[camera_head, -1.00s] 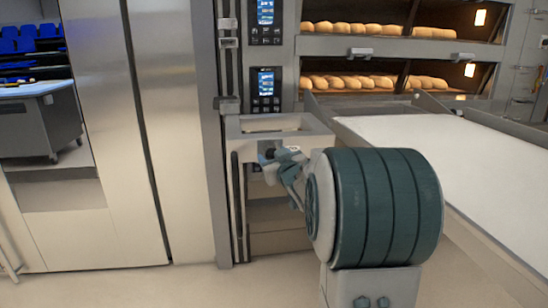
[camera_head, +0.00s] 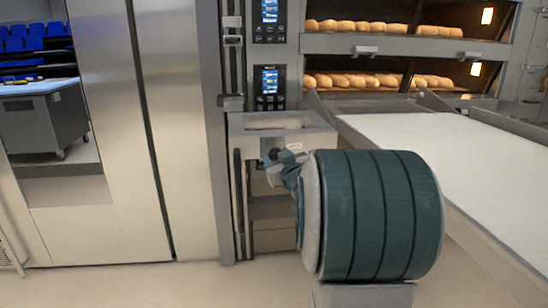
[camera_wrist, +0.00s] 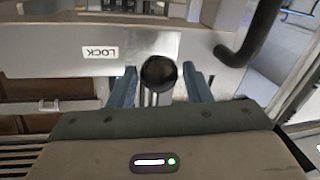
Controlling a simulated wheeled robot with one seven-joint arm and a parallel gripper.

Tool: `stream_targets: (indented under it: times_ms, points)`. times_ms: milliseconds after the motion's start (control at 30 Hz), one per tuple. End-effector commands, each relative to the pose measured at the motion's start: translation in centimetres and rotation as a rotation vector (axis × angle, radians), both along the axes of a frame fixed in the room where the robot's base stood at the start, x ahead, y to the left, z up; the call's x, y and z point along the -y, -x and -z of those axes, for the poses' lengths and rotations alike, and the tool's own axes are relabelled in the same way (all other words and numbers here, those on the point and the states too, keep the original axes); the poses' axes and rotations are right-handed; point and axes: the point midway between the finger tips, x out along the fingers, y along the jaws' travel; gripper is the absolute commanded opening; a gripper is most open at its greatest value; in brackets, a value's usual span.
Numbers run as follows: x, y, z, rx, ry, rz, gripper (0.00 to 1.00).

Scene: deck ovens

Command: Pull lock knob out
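The lock knob (camera_wrist: 158,72) is a dark round knob on the grey metal front, right of the label reading LOCK (camera_wrist: 99,52), which shows upside down in the wrist view. My gripper (camera_wrist: 160,74) is open, with one blue-grey finger on each side of the knob and a visible gap on both sides. In the head view, my gripper (camera_head: 276,164) is at the front of the grey metal carriage (camera_head: 236,124), and the dark knob (camera_head: 271,155) shows only in part beside the fingers. My forearm hides the area to the right.
A dark curved handle (camera_wrist: 250,37) stands out right of the knob in the wrist view. A white loading belt (camera_head: 460,150) lies at the right. Deck ovens with loaves (camera_head: 370,80) and control panels (camera_head: 269,85) are behind. Floor is clear at the lower left.

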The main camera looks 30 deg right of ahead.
Motion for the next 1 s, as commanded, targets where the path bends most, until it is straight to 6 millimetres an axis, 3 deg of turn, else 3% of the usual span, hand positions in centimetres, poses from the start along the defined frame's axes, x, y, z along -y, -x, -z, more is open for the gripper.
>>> stream_targets:
  times_ms: [333, 467, 1000]
  points:
    - [-0.1, 0.0, -0.1, 0.003, 0.000, -0.002, 0.59]
    - [-0.2, 0.9, -0.2, 0.003, 0.001, -0.001, 0.59]
    - [-1.9, 11.2, -0.3, 0.004, 0.001, -0.001, 0.59]
